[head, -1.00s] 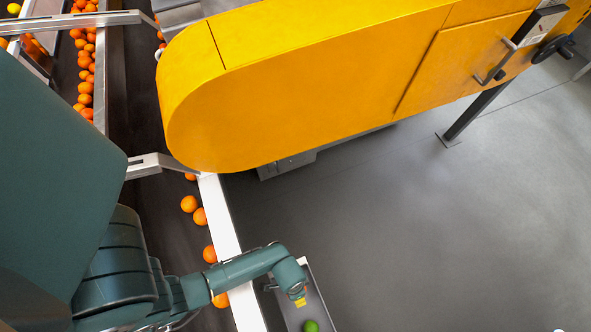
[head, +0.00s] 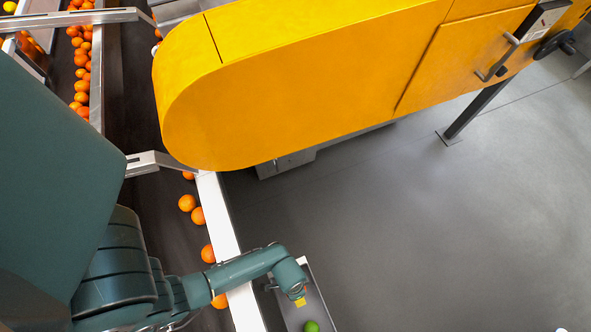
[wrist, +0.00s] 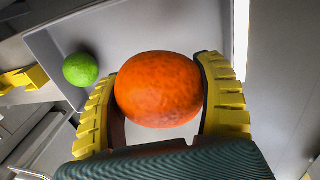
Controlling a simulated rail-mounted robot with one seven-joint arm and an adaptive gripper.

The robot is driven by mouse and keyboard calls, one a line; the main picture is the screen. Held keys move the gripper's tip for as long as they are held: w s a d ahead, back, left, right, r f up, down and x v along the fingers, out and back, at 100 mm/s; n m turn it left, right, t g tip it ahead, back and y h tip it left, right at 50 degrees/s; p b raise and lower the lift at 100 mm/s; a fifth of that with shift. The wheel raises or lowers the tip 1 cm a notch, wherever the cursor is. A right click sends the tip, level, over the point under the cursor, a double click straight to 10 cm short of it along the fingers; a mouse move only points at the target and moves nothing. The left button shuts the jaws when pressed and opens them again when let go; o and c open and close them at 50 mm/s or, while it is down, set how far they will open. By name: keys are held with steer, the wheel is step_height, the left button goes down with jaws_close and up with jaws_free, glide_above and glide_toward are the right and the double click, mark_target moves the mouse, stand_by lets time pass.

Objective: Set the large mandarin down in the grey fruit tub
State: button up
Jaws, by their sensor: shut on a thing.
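The large mandarin (wrist: 158,88) is orange and sits between the two yellow ribbed fingers of my gripper (wrist: 160,95) in the wrist view. The gripper is shut on it. Behind the mandarin is the grey fruit tub (wrist: 135,28), with a green fruit (wrist: 81,69) inside it, left of the mandarin. In the head view my gripper (head: 300,301) is over the tub (head: 322,312) at the bottom, and the green fruit (head: 311,327) shows just below it. The mandarin is hidden there by my arm. I cannot tell whether the mandarin touches the tub floor.
A dark conveyor belt (head: 150,220) with several oranges (head: 187,203) runs along the left, edged by a white rail (head: 222,235). A large yellow machine housing (head: 300,85) stands above. Grey floor (head: 450,240) lies open to the right.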

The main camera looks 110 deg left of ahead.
steer(key=shift+f+b, duration=0.9)
steer(key=shift+f, duration=0.45)
steer(key=o, duration=1.3)
steer(key=shift+c, duration=0.2)
step_height(320, 180, up, 8)
steer(key=p, duration=0.6)
steer(key=shift+r, duration=0.15)
steer(key=shift+r+b, duration=0.2)
steer(key=shift+b, duration=0.3)
steer(key=w+r+m+p, duration=0.1)
steer(key=w+r+p, duration=0.3)
steer(key=r+p, duration=0.5)
steer(key=w+a+r+m+p, duration=0.1)
steer(key=w+r+p, duration=0.4)
steer(key=r+p, duration=0.5)
step_height(320, 180, up, 5)
steer(key=shift+f+m+g, duration=0.15)
steer(key=shift+m+g, duration=0.15)
steer(key=shift+m, duration=0.5)
